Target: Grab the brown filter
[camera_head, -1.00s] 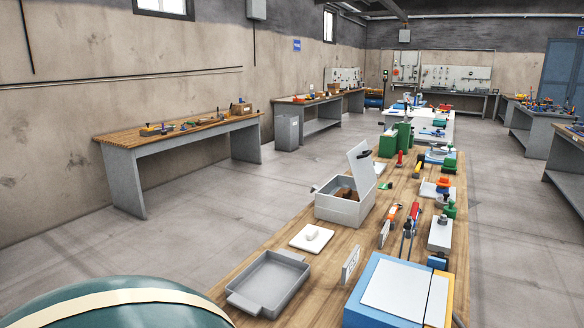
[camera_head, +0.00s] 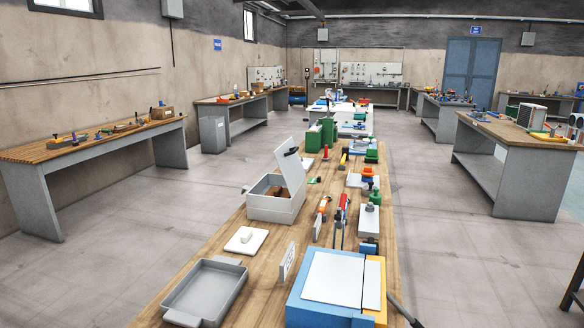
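A grey box (camera_head: 274,207) with its lid (camera_head: 289,168) raised stands on the long wooden table (camera_head: 216,268). Something brown (camera_head: 281,192) shows inside the box. It may be the brown filter, but the box wall hides most of it and its shape is unclear. Neither of my grippers is in view.
In front of the box are a white pad (camera_head: 238,246) with a small white piece and an empty grey tray (camera_head: 180,297). A blue and yellow box (camera_head: 322,312) is at the front right. Tools crowd the table's right side.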

